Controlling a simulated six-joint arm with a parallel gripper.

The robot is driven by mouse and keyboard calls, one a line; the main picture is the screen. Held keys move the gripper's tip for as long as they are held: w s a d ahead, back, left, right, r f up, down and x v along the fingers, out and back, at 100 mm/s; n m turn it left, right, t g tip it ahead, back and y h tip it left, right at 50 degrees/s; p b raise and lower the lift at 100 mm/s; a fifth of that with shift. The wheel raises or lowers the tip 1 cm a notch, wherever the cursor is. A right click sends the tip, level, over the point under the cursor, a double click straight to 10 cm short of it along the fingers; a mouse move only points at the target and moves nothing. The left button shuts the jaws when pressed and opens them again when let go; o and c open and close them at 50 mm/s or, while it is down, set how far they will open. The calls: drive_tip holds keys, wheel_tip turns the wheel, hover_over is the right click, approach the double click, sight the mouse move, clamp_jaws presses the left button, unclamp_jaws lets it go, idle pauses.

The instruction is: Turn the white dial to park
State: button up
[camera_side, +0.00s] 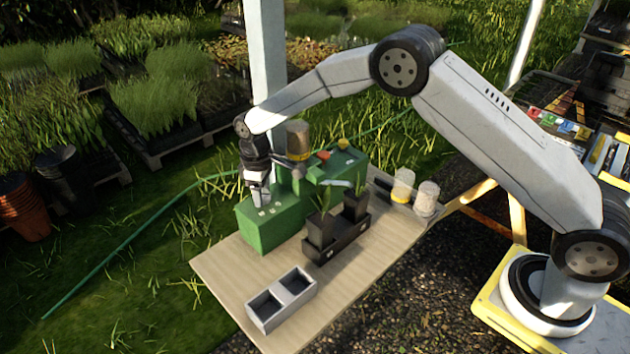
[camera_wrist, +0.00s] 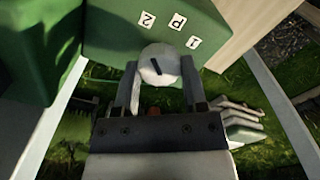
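The white dial (camera_wrist: 149,76) shows in the wrist view on the green panel (camera_wrist: 105,35). A dark pointer mark on its face slants, with its upper end leaning left, roughly toward the label 2 (camera_wrist: 147,19). The label P (camera_wrist: 178,21) is up and right of the dial, and the label 1 (camera_wrist: 193,42) is farther right. My gripper (camera_wrist: 159,70) has one finger on each side of the dial, very close to its rim; I cannot tell whether both touch it. In the side view my gripper (camera_side: 262,203) is low at the green machine's left end (camera_side: 264,232), hiding the dial.
A black pot holder (camera_side: 338,243) with two dark pots stands in front of the machine. A grey two-compartment tray (camera_side: 281,299) sits at the table's front. Two jars (camera_side: 402,186) (camera_side: 426,198) stand to the right. The wooden table (camera_side: 225,275) has bare room at front left.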

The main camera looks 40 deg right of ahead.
clamp_jaws()
drive_tip(key=shift+m, duration=0.3)
drive_tip(key=m, duration=0.8)
idle(0.3)
drive_tip(key=o, duration=1.1)
unclamp_jaws()
drive_tip(key=shift+r, duration=0.1)
